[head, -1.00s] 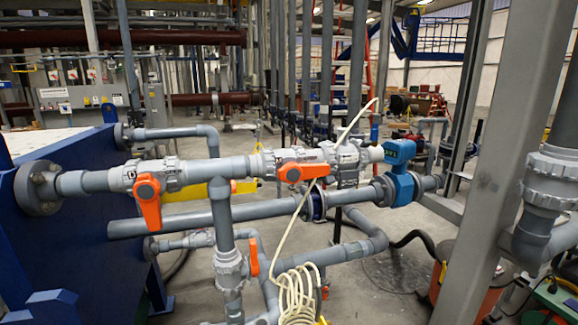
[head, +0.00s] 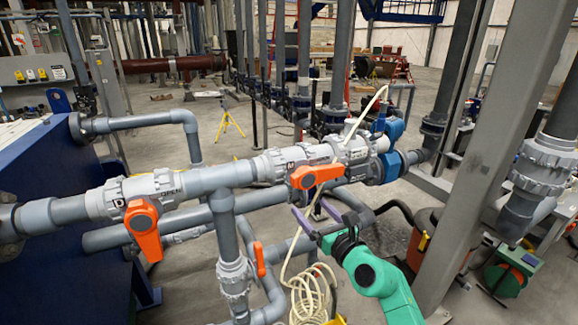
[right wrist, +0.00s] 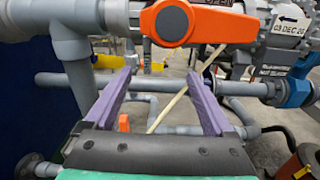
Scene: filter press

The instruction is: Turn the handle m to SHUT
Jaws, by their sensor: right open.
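The handle m (head: 317,175) is an orange lever on a grey valve marked M, on the upper grey pipe in the head view. It lies roughly along the pipe, its hub at the left and its arm pointing right. In the right wrist view the handle (right wrist: 215,25) crosses the top of the picture, beyond the fingertips. My right gripper (head: 318,200) is open and empty, just below and in front of the handle, apart from it. Its two purple fingers also show in the right wrist view (right wrist: 160,73), spread wide. My left gripper is out of view.
Another orange handle (head: 142,228), on the valve marked D, hangs down at the left. A smaller orange handle (head: 259,259) sits on the vertical pipe. A coiled cream hose (head: 310,297) hangs below and its line passes behind the gripper. A grey column (head: 468,160) stands at right.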

